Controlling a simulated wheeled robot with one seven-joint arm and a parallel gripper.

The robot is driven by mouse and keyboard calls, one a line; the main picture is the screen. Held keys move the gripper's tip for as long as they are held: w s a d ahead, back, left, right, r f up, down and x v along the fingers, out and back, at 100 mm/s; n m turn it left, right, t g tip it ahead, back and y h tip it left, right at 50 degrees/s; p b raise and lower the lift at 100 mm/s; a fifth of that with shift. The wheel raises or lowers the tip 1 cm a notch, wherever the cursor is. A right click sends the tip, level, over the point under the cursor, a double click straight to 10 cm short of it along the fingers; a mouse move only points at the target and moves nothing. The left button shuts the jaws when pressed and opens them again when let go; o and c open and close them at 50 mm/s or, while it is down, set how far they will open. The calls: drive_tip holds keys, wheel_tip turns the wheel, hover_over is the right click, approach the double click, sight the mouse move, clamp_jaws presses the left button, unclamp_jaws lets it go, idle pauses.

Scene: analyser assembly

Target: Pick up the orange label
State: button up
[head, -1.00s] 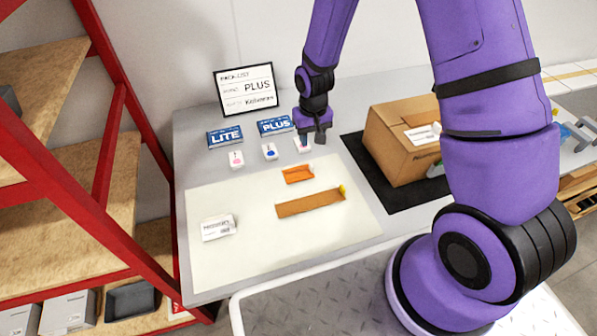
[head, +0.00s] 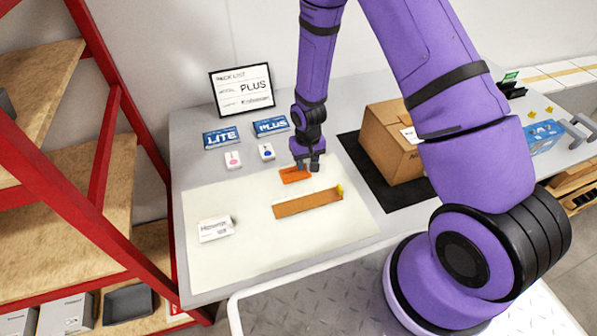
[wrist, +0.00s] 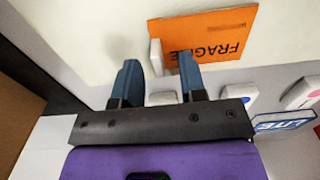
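The orange label (head: 294,175) lies on the pale mat on the table in the head view. In the wrist view the orange label (wrist: 208,34) reads FRAGILE, upside down. A small pale tab or block stands at its near left corner. My gripper (head: 309,166) is above the label's right end in the head view. In the wrist view my gripper (wrist: 160,78) is open, with its two blue fingers apart.
A Meridian label (head: 215,229) lies on the pale mat (head: 260,262). LITE (head: 220,138) and PLUS (head: 271,125) cards are behind. An open-topped-looking cardboard box (head: 390,142) stands right on a black mat (head: 372,183).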

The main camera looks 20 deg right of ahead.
drive_tip(key=shift+f, duration=0.1)
clamp_jaws()
idle(0.5)
